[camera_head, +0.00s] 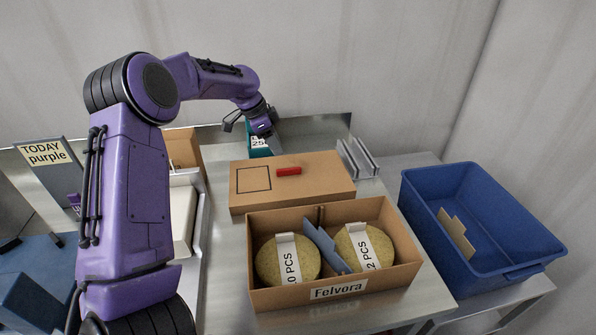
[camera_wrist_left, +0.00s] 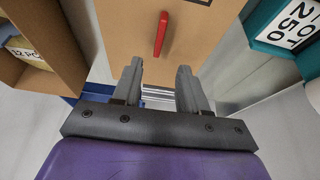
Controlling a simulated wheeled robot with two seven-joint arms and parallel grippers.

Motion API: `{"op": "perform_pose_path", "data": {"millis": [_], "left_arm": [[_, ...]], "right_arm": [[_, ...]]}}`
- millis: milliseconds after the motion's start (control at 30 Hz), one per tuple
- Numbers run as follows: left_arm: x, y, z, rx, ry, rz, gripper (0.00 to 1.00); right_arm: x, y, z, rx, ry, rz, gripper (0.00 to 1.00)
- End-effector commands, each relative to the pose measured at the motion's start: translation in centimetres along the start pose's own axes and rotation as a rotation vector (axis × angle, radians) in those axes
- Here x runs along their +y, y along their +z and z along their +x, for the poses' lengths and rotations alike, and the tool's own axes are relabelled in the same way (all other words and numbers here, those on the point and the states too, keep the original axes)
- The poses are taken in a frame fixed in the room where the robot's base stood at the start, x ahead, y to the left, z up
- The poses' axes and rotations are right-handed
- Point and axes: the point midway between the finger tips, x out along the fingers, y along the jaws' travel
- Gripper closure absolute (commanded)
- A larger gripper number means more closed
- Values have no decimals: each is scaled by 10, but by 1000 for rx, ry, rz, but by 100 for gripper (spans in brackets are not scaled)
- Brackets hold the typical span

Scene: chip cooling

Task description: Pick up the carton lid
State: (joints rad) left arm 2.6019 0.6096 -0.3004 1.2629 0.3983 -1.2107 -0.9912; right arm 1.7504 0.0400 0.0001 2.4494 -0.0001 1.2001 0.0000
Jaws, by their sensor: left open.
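The carton lid (camera_head: 318,181) is a brown cardboard slab behind the open carton (camera_head: 388,273) on the metal table. A small red handle (camera_head: 289,171) and a black printed square are on its top. In the left wrist view the lid (camera_wrist_left: 120,25) and the red handle (camera_wrist_left: 161,33) show ahead of the fingers. My left gripper (camera_head: 263,128) is behind the lid's far edge in the head view, apart from the handle. In the left wrist view its two fingers (camera_wrist_left: 158,69) stand open with nothing between them. My right gripper is not in view.
The carton, marked Felvora, holds two round labelled packs (camera_head: 287,262) and a blue divider (camera_head: 325,245). A blue bin (camera_head: 485,270) stands at right, a grey metal rack (camera_head: 357,160) beside the lid. A teal box (camera_wrist_left: 285,22) is close to the gripper.

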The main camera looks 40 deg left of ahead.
Motion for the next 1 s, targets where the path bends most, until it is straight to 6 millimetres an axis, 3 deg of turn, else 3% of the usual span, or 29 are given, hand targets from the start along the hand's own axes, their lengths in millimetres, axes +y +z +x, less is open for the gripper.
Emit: {"op": "perform_pose_path", "data": {"millis": [100, 500, 800, 933, 1000], "left_arm": [[0, -2, 25, -6, 6, 1, 57], [-4, 2, 84, -5, 4, -1, 57], [-5, 3, 93, -2, 0, -2, 57], [-5, 3, 93, -2, 1, -2, 100], [-5, 3, 93, -2, 1, -2, 100]], "right_arm": [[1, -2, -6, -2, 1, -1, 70], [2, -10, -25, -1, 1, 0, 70], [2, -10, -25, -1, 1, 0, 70], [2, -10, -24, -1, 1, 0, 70], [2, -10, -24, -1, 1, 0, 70]]}}
